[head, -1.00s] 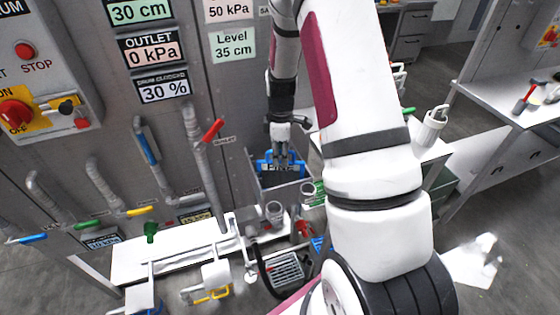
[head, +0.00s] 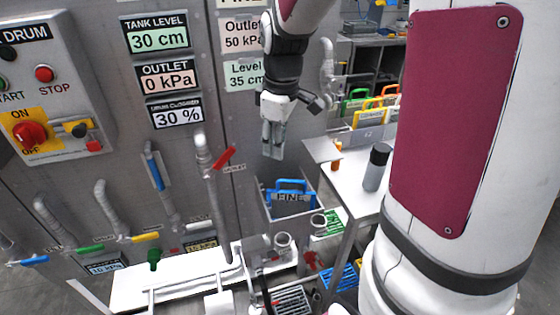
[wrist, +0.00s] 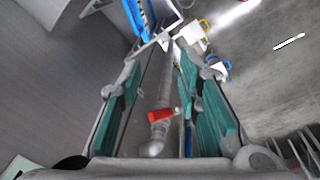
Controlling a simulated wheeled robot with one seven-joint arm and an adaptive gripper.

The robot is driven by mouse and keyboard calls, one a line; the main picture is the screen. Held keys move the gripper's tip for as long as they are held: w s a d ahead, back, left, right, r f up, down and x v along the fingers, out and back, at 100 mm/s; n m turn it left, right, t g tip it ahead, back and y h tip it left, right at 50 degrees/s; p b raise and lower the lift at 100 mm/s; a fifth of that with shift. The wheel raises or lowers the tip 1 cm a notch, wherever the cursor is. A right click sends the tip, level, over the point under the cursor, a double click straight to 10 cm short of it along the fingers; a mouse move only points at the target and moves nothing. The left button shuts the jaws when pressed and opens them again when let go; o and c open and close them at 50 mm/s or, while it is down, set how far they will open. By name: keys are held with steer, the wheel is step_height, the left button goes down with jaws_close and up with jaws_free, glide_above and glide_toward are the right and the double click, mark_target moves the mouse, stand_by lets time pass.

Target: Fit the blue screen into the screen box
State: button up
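The blue screen (head: 290,198), marked FINE, sits in the screen box (head: 297,213) on the panel front. Its blue handle stands above the box rim and its lower part is hidden inside. I cannot tell how deep it sits. My gripper (head: 272,152) hangs above and slightly left of the box, clear of the screen. In the wrist view its two teal-padded fingers (wrist: 160,105) are apart with nothing held between them. A blue piece at the top of the wrist view is probably the screen (wrist: 138,15).
A pipe with a red-handled valve (head: 225,158) stands left of the box. A white table (head: 350,185) with a grey bottle (head: 376,168) is on the right. Behind it, a rack (head: 368,136) holds screens with green, yellow and orange handles. Pipes and a white bench (head: 165,282) lie below left.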

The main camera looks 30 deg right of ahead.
steer(key=s+a+r+m+t, duration=0.2)
steer(key=s+a+r, duration=0.3)
steer(key=s, duration=0.3)
steer(key=s+a+r+m+t, duration=0.1)
steer(key=s+a+r+m, duration=0.4)
steer(key=s, duration=0.4)
steer(key=shift+s+a+r+t, duration=0.2)
steer(key=shift+a+r+t, duration=0.1)
steer(key=shift+a+t, duration=0.15)
